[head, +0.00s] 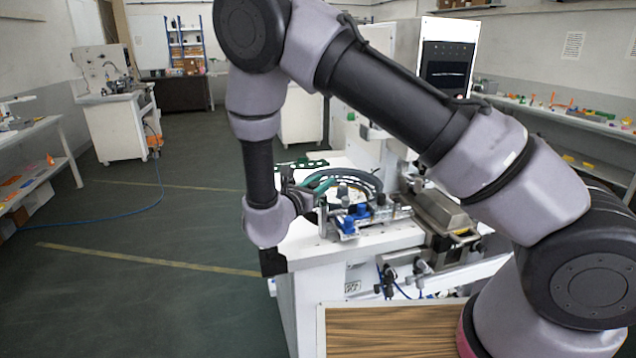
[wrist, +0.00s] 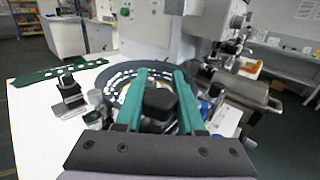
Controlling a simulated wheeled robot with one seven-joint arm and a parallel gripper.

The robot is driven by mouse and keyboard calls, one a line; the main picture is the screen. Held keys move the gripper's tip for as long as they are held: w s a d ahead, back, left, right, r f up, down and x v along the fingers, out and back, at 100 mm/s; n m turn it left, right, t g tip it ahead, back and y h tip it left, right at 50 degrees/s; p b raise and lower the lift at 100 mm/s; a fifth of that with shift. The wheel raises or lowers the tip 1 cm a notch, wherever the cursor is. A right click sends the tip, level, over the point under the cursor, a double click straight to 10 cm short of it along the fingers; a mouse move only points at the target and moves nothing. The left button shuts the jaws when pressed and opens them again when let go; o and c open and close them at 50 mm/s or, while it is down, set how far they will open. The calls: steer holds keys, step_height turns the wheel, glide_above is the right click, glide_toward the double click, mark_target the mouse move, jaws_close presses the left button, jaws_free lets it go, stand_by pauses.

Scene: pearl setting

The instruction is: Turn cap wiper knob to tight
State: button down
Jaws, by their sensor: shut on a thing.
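My gripper has green fingers and is seen from behind in the wrist view (wrist: 160,95). Its fingers are shut on a dark, rounded knob (wrist: 160,102), which sits between them. I take this to be the cap wiper knob; no tight marking is readable. In the head view my gripper (head: 322,184) is small and partly covered by my arm, reaching in over the machine from the left. The knob cannot be made out there. A dark ring-shaped bowl (head: 368,182) with pale pieces in it lies just beyond the fingers, and it also shows in the wrist view (wrist: 112,82).
Blue-knobbed fittings (head: 348,224) stand close in front of the bowl. A metal clamp-like fixture (wrist: 70,92) and a green perforated strip (wrist: 55,73) lie to the left. A metal hopper (head: 440,216) stands to the right. The white tabletop (wrist: 28,115) is bare at the left.

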steer(key=m+g+h, duration=0.3)
steer(key=h, duration=0.1)
steer(key=shift+s+d+m+g, duration=0.25)
steer(key=shift+d+m+g, duration=0.05)
steer(key=shift+d, duration=0.05)
steer(key=shift+s+d+m+g+h, duration=0.2)
steer(key=shift+m+g+h, duration=0.55)
steer(key=shift+g, duration=0.3)
steer(key=shift+s+d+m+g+h, duration=0.1)
steer(key=shift+s+m+g+h, duration=0.1)
steer(key=shift+m+g+h, duration=0.6)
steer(key=shift+g, duration=0.45)
steer(key=c, duration=0.5)
jaws_free()
